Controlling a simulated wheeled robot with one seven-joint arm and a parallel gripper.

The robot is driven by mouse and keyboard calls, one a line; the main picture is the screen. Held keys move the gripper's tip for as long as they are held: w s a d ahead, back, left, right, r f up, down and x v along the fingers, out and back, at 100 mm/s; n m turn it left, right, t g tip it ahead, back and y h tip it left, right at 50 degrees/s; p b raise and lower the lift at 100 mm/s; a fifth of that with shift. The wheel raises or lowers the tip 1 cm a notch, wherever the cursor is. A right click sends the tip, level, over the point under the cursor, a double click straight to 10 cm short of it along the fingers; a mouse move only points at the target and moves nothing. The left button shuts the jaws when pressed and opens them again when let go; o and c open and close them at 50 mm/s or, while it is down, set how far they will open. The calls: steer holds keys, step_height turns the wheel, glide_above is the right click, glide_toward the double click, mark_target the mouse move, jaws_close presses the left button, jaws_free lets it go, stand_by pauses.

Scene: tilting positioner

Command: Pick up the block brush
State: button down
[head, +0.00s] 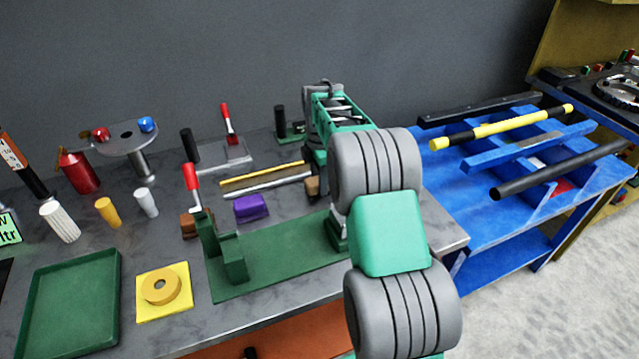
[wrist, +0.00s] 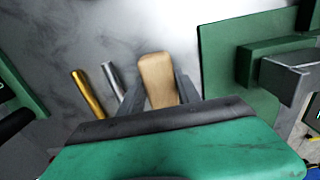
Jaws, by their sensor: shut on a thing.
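The block brush, a tan wooden block (wrist: 158,78), sits between the two grey fingers of my gripper (wrist: 161,88) in the wrist view. My gripper is shut on it. In the head view a small part of the brown block (head: 312,187) shows below my green wrist, just right of the ends of two thin rods. My arm hides the fingers and much of the block there. Bristles are not visible, and I cannot tell whether the block is clear of the bench.
A yellow rod (head: 262,172) and a silver rod (head: 268,185) lie left of the gripper. A purple block (head: 250,207) and a green fixture with a red-handled clamp (head: 280,268) stand nearer. A blue rack (head: 540,150) is at the right.

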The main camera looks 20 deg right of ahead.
steer(key=shift+r, duration=0.6)
steer(key=s+a+r+b, duration=0.3)
steer(key=s+a+r, duration=0.6)
steer(key=s+r, duration=0.1)
steer(key=shift+s+r, duration=0.4)
steer(key=shift+r, duration=0.5)
